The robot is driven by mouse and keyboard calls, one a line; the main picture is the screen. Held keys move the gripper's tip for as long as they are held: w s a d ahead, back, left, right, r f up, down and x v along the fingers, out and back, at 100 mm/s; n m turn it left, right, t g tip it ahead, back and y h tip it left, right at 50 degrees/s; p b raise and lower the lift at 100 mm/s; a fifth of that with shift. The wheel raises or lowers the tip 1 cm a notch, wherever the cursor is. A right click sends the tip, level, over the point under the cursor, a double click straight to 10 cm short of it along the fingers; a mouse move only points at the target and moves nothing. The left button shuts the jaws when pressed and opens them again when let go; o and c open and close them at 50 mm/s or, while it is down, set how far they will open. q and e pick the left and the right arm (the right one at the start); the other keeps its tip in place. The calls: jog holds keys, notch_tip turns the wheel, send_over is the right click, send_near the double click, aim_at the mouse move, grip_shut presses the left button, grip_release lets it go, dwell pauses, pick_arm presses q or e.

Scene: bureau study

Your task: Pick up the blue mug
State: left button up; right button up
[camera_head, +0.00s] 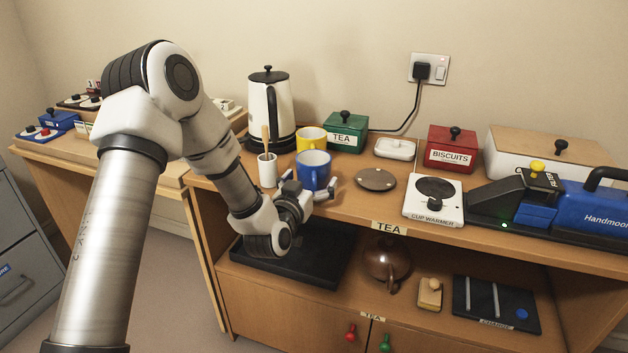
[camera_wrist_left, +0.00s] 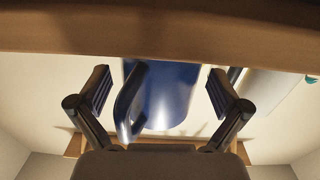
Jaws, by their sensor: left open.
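The blue mug (camera_head: 314,168) stands upright on the top of the tea cabinet, near its front edge. My left gripper (camera_head: 308,187) is at the front edge with its fingers open on either side of the mug's lower part. In the left wrist view the blue mug (camera_wrist_left: 170,95) fills the space between the open fingers of the left gripper (camera_wrist_left: 159,75), with a visible gap on each side. Its handle (camera_wrist_left: 131,103) points towards the camera, nearer the picture's left finger. My right gripper is not in view.
A yellow mug (camera_head: 311,138) stands just behind the blue mug. A white cup with a wooden stick (camera_head: 267,171) is close on its left. A black tray (camera_head: 300,255) lies below.

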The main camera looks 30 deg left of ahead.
pick_arm(q)
jog(key=c, duration=1.4)
